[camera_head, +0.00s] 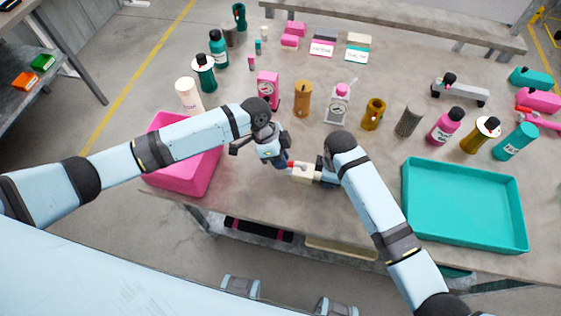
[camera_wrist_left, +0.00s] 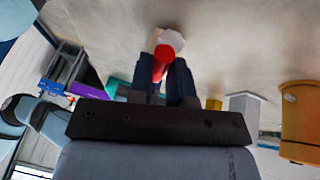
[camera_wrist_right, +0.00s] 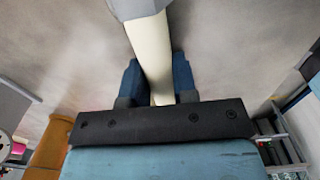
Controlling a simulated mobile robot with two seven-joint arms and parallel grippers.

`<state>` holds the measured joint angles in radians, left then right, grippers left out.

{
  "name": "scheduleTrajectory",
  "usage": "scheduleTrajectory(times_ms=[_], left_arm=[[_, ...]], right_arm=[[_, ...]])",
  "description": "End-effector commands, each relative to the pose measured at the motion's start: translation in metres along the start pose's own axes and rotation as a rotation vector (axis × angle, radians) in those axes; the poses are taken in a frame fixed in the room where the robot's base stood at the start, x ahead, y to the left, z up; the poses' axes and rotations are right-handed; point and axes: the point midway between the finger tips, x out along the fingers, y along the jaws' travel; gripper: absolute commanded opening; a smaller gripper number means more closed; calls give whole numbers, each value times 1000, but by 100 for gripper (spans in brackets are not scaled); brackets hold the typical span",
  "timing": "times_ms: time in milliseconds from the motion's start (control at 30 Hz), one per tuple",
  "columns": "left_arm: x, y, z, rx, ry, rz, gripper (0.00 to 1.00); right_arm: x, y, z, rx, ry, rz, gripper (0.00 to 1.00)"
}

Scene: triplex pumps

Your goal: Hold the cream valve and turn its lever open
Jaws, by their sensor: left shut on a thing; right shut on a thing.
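The cream valve (camera_head: 304,172) is held above the front middle of the table, between my two grippers. My right gripper (camera_head: 322,172) is shut on its cream body, which also shows between the fingers in the right wrist view (camera_wrist_right: 149,50). The valve's red lever (camera_head: 292,165) points toward my left gripper (camera_head: 284,163). In the left wrist view the red lever (camera_wrist_left: 160,62) lies between the fingers of my left gripper, which is shut on it. A pale grey-white end piece of the valve shows behind the lever. The lever's exact angle to the body is hard to tell.
A pink tray (camera_head: 200,180) stands left under my left arm, and a teal tray (camera_head: 415,212) stands at the right. Several bottles and cylinders, such as an orange one (camera_head: 302,100) and a pink box (camera_head: 267,84), stand behind the grippers. The table's front edge is close.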

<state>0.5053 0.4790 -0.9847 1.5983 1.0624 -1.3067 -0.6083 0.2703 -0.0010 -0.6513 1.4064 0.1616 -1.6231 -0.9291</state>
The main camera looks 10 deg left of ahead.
Motion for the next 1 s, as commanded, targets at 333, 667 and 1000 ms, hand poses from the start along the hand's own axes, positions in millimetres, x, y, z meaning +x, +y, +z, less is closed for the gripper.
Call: scheduleTrajectory(times_ms=[333,667,1000], left_arm=[[-1,-9,-2,115,-26,47,0],[-2,-10,-2,135,-29,55,0],[-2,-10,-2,134,-29,54,44]], right_arm=[[0,0,0,-1,1,0,0],[0,0,0,-2,1,0,0],[0,0,0,-2,1,0,0]])
